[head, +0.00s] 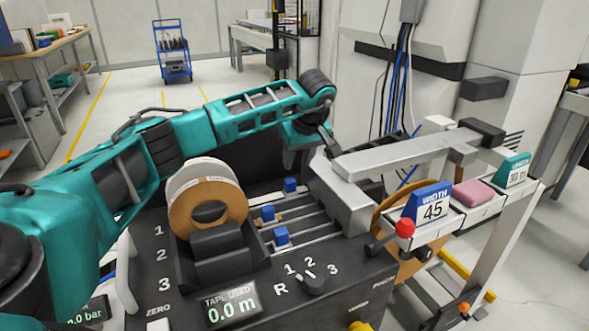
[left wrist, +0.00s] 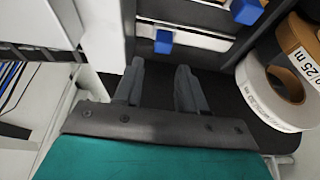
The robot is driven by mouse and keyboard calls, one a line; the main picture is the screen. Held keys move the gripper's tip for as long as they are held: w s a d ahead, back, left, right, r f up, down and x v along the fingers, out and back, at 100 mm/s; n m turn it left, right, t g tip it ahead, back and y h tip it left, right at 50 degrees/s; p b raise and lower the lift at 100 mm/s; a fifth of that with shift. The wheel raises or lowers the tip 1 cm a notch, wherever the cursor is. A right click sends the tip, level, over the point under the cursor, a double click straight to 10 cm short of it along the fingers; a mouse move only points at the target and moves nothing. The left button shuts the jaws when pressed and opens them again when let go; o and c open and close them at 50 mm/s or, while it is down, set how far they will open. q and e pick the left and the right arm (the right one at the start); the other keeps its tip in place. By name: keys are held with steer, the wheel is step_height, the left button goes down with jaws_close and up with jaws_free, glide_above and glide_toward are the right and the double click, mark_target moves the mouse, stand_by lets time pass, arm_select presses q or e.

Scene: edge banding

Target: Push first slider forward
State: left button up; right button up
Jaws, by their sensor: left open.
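Three blue slider knobs sit on rails in the dark machine top: a far one (head: 290,185), a middle one (head: 268,212) and a near one (head: 281,236). The far one lines up with the printed 1. My left gripper (head: 328,143) is above the machine's far side, partly hidden by its wrist. In the left wrist view my left gripper (left wrist: 158,82) is open and empty, its fingers pointing towards a blue knob (left wrist: 163,42) just past the fingertips, apart from it. A second knob (left wrist: 246,10) lies farther off. My right gripper is not in view.
Tape rolls (head: 208,208) stand left of the sliders, and show in the left wrist view (left wrist: 268,95). A grey metal arm (head: 400,157) and block (head: 343,198) flank the rails on the right.

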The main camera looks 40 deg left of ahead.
arm_select(q)
steer(key=v, duration=0.4)
steer(key=shift+r, duration=0.2)
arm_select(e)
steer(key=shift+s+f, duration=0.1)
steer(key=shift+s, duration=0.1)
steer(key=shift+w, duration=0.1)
arm_select(q)
steer(key=shift+s+f, duration=0.1)
